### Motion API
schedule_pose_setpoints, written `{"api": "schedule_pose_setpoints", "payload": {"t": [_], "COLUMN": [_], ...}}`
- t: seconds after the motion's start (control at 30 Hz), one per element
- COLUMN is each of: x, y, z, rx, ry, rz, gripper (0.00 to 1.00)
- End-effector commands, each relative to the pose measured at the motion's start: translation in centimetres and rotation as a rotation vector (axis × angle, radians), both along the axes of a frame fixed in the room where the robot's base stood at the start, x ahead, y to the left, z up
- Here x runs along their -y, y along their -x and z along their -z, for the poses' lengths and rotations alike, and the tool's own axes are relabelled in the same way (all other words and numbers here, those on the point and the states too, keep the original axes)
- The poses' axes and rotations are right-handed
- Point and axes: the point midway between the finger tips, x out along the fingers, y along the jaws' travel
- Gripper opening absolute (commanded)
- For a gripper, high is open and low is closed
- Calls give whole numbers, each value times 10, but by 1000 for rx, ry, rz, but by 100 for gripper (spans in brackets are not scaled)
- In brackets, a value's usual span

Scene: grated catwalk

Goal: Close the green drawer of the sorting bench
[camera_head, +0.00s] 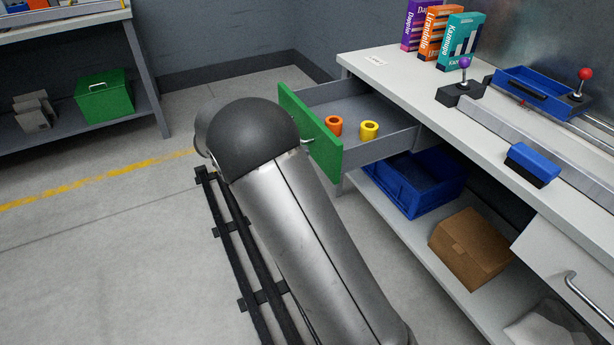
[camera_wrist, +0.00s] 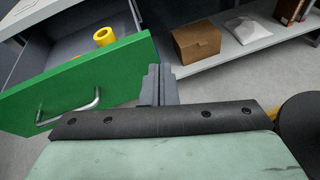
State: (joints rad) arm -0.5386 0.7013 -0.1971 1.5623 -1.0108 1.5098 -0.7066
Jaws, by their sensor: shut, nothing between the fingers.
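The green drawer (camera_head: 311,132) of the sorting bench (camera_head: 410,82) stands pulled out, its grey tray showing behind the green front. An orange ring (camera_head: 334,125) and a yellow ring (camera_head: 369,130) sit inside it. In the wrist view the green front (camera_wrist: 100,78) fills the left side, with its metal handle (camera_wrist: 70,113) on the near face. My gripper (camera_wrist: 158,84) is shut and empty, beside the right end of the green front and right of the handle. I cannot tell whether it touches the front. In the head view my arm hides the gripper.
Below the drawer, a shelf holds a blue bin (camera_head: 412,184) and a cardboard box (camera_head: 472,248). Another, pale drawer (camera_head: 570,270) is at right. Boxes (camera_head: 460,42) and a blue tray (camera_head: 540,90) stand on the benchtop. The floor at left is mostly clear.

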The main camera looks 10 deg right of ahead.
Motion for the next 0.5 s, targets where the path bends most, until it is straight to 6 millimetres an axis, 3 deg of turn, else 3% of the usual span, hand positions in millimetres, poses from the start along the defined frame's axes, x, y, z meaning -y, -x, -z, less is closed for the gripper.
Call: {"api": "schedule_pose_setpoints", "payload": {"t": [0.03,0.13,0.3,0.5], "x": [-19,-48,-76,-63], "y": [-16,-38,-54,-60], "z": [43,70,89,88], "rx": [-30,-71,-98,-103], "ry": [84,225,353,372], "rz": [-56,-136,-199,-207], "gripper": [0,0,0,0]}}
